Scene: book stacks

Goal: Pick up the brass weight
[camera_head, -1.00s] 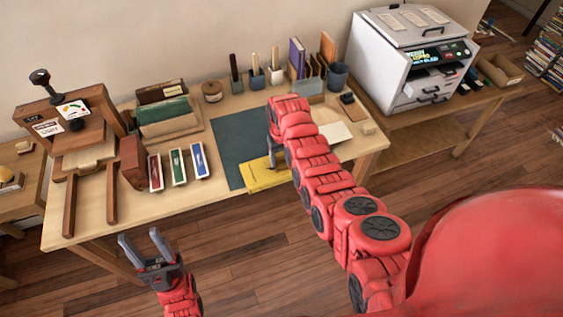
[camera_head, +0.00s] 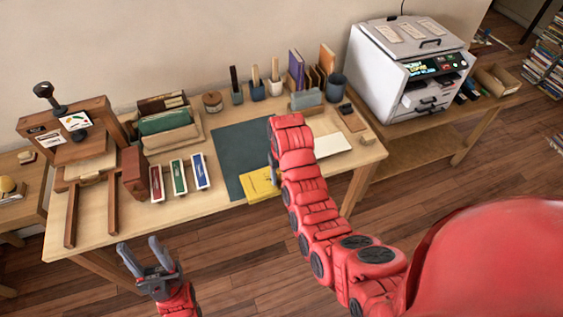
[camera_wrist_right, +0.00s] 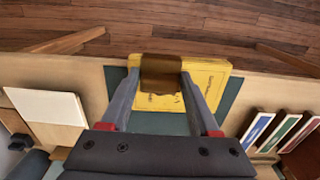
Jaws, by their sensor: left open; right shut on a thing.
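The brass weight (camera_wrist_right: 162,73) is a dark brown-gold block between the two fingertips of my right gripper (camera_wrist_right: 159,80) in the right wrist view. My right gripper is shut on it. The weight is over a yellow booklet (camera_wrist_right: 212,77), and I cannot tell whether it touches it. In the head view my right arm hides the weight, and only a bit of the right gripper (camera_head: 273,164) shows. My left gripper (camera_head: 139,243) is open and empty, in front of the table's front edge.
The yellow booklet lies at the front of a dark green mat (camera_head: 232,150) on the wooden table (camera_head: 110,226). Red, green and blue labelled blocks (camera_head: 179,177) and a wooden press (camera_head: 70,130) stand left. A white pad (camera_head: 332,145) lies right of my arm.

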